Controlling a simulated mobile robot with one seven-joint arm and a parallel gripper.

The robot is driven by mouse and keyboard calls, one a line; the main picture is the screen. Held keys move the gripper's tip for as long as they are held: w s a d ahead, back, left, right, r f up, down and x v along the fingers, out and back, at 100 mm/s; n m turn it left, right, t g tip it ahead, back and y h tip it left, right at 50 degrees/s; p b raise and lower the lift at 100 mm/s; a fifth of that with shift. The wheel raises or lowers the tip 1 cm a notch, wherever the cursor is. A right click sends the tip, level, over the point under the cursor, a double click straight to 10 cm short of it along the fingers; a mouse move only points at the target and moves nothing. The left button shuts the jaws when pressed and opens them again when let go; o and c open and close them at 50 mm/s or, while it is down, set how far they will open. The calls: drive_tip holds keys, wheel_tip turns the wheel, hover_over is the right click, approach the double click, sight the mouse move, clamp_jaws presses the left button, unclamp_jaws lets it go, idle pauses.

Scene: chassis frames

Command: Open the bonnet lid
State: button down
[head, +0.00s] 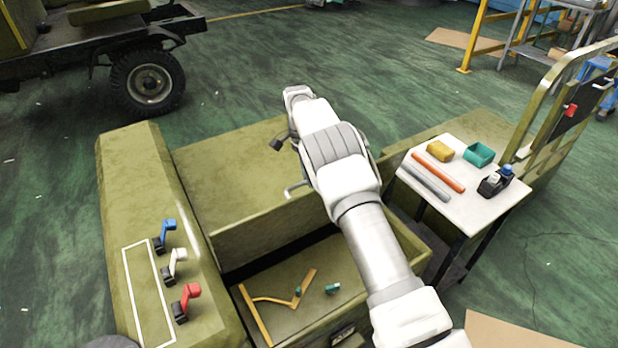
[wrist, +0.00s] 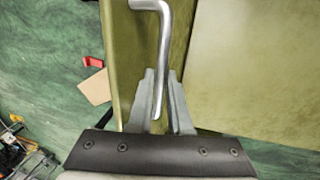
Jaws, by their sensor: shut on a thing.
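The bonnet lid (head: 225,165) is a broad olive-green panel at the middle of the head view. An open bay (head: 290,318) shows in front of it, below an upright green face (head: 270,232). I cannot tell how far the lid is raised. In the wrist view, a bent silver bar handle (wrist: 163,45) runs down between the grey fingers of my gripper (wrist: 159,78). The gripper is shut on this handle, with green panels behind. In the head view my arm hides most of the gripper and its grip.
Blue, white and red levers (head: 178,262) stand on the left green housing. The bay holds a yellow bracket (head: 258,318) and small teal pieces (head: 332,288). A white side table (head: 470,205) with several items stands close on my arm's right. Green floor lies beyond.

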drive_tip(key=shift+s+a+f, duration=0.1)
drive_tip(key=shift+a+f, duration=0.05)
drive_tip(key=shift+f, duration=0.15)
drive_tip(key=c, duration=0.9)
unclamp_jaws()
drive_tip(key=shift+o, duration=0.3)
drive_tip(key=shift+r, duration=0.15)
drive_tip(key=shift+r, duration=0.1)
drive_tip(key=d+p+v, duration=0.1)
drive_tip(key=v, duration=0.6)
drive_tip(key=shift+a, duration=0.5)
drive_tip(key=shift+r, duration=0.1)
